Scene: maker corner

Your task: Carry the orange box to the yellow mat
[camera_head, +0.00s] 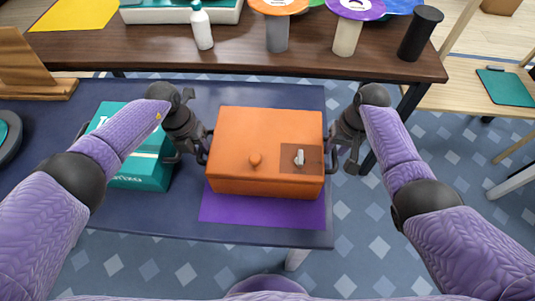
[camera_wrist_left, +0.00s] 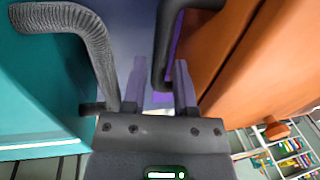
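The orange box (camera_head: 264,140) is at the middle of the dark blue table, over a purple mat (camera_head: 265,212). It has a dark handle on each side, a round knob and a small metal fitting. My left gripper (camera_head: 203,142) is at its left side. In the left wrist view the fingers (camera_wrist_left: 160,82) are apart, with the box's dark handle (camera_wrist_left: 164,48) showing between them and clear gaps beside it. My right gripper (camera_head: 340,148) is at the right handle; its fingertips are too small to read. The yellow mat (camera_head: 75,14) lies on the brown table at the back left.
A teal box (camera_head: 143,178) with its own handle (camera_wrist_left: 98,55) stands close left of my left gripper. A white bottle (camera_head: 202,28), capped stands and a black cylinder (camera_head: 420,33) occupy the brown table (camera_head: 130,46). A wooden stand (camera_head: 32,68) is at left.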

